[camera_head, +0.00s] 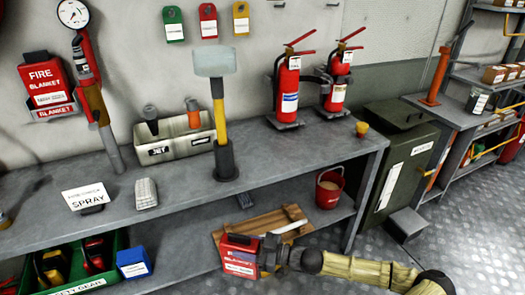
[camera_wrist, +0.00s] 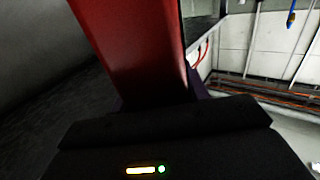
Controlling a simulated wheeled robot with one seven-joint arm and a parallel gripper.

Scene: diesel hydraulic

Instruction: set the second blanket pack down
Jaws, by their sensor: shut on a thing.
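A red blanket pack (camera_head: 239,254) with a white label is upright at the front of the lower shelf, bottom centre in the head view. My gripper (camera_head: 268,252) is shut on its right side, with my arm reaching in from the right. In the wrist view the red pack (camera_wrist: 140,50) stands up from the jaws and fills the upper middle. I cannot tell whether its bottom touches the shelf. Another red fire blanket pack (camera_head: 46,85) hangs on the wall at the upper left.
A wooden board (camera_head: 258,226) lies behind the pack on the lower shelf (camera_head: 180,250). A blue box (camera_head: 134,262) and green crate (camera_head: 122,240) are at the left. The bench top (camera_head: 260,160) is above.

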